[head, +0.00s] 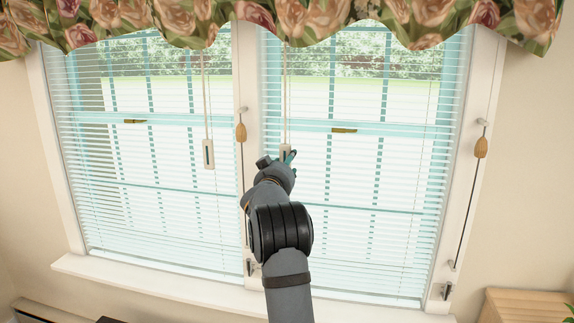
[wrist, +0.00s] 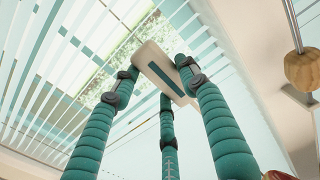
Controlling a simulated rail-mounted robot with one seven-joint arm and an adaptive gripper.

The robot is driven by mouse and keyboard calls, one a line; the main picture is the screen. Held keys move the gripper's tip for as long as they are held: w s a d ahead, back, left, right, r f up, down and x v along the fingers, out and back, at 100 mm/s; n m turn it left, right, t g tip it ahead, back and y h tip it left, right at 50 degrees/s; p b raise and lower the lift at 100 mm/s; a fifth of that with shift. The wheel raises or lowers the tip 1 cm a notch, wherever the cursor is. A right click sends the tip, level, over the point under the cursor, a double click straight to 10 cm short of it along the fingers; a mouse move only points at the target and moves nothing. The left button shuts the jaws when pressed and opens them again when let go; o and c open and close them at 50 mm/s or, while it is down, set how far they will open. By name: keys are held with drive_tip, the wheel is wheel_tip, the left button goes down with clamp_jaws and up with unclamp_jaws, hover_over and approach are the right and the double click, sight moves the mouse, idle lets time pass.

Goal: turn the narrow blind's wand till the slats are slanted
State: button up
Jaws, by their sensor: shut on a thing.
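Two blinds hang side by side in the window, the left blind (head: 160,170) and the right blind (head: 400,170); I cannot clearly tell which is narrower. Their thin slats run level, with the outdoors showing between them. Each has a hanging wand with a cream handle and teal stripe: the left handle (head: 208,153) hangs free, and the right handle (head: 286,150) is at my gripper (head: 288,160). In the wrist view, my gripper's teal fingers (wrist: 160,80) are shut around the lower end of this cream handle (wrist: 152,58). My arm hides part of the right blind's left edge.
A wooden cord pull (head: 241,132) hangs at the centre post, close left of my gripper. Another pull (head: 481,147) hangs at the right frame. A floral valance (head: 330,18) covers the top. The sill (head: 160,290) runs below. A wooden piece (head: 525,305) stands lower right.

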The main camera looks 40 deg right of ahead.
drive_tip(key=shift+f+b, duration=0.1)
drive_tip(key=shift+b, duration=0.35)
drive_tip(key=n+t+y+b, duration=0.2)
drive_tip(key=y+b, duration=0.1)
drive_tip(key=b, duration=0.3)
drive_tip(key=d+n+t+y+b, duration=0.1)
drive_tip(key=n+t+y+b, duration=0.2)
drive_tip(key=b, duration=0.4)
drive_tip(key=shift+s+d+y, duration=0.1)
drive_tip(key=shift+y, duration=0.2)
drive_tip(key=shift+n+t+y, duration=0.3)
drive_tip(key=shift+n+y, duration=0.4)
drive_tip(key=shift+y, duration=0.1)
drive_tip(key=shift+r+n+y, duration=0.2)
drive_tip(key=shift+n+y, duration=0.1)
drive_tip(key=shift+y, duration=0.1)
drive_tip(key=o, duration=1.1)
drive_tip(key=shift+o, duration=0.2)
drive_tip(key=shift+f, duration=0.1)
